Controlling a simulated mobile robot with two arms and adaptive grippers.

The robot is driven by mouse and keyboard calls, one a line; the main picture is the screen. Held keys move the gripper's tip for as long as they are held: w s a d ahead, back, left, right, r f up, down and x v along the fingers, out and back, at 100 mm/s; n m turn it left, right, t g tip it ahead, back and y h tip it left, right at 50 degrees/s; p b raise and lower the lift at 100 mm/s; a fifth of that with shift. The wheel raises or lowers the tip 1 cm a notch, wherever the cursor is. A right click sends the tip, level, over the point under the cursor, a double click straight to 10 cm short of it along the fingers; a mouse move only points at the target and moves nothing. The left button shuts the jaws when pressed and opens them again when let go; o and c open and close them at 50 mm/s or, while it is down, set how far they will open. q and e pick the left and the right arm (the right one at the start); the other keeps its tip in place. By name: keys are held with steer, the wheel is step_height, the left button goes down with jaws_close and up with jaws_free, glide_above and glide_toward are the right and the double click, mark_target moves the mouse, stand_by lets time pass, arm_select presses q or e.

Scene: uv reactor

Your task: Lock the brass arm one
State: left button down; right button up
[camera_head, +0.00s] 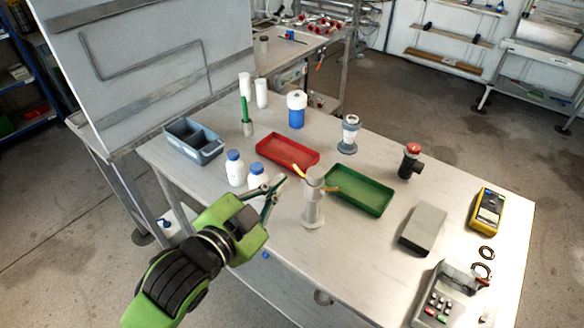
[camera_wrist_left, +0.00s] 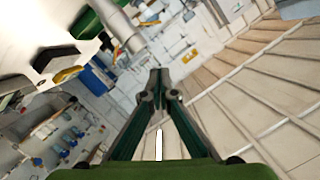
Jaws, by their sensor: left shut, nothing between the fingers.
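The reactor (camera_head: 314,205) is an upright pale metal cylinder near the table's front edge. One brass arm (camera_head: 300,172) sticks up and left from its top. A second brass arm (camera_head: 331,189) points right, towards the green tray. I cannot tell which is arm one. My left gripper (camera_head: 279,182) is shut and empty, just left of the reactor, with its tips near the left brass arm and a small gap visible. In the left wrist view the fingertips (camera_wrist_left: 158,77) meet; I cannot make out the brass arms clearly there. My right gripper is not in view.
White bottles with blue caps (camera_head: 235,168) stand behind the left gripper. A red tray (camera_head: 288,152) and a green tray (camera_head: 360,190) lie behind the reactor. A grey block (camera_head: 423,228), a red-topped button (camera_head: 411,160) and a yellow meter (camera_head: 487,210) are to the right.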

arm_select(q)
steer(key=shift+w, duration=0.1)
steer(key=p, duration=0.2)
glide_above(298, 171)
steer(key=s, duration=0.3)
steer(key=f, duration=0.3)
steer(key=a+f, duration=0.1)
steer(key=w+f+p, duration=0.1)
steer(key=shift+a+f, duration=0.2)
steer(key=shift+a, duration=0.05)
steer(key=shift+w, duration=0.1)
steer(key=shift+a+n, duration=0.1)
steer(key=shift+n, duration=0.2)
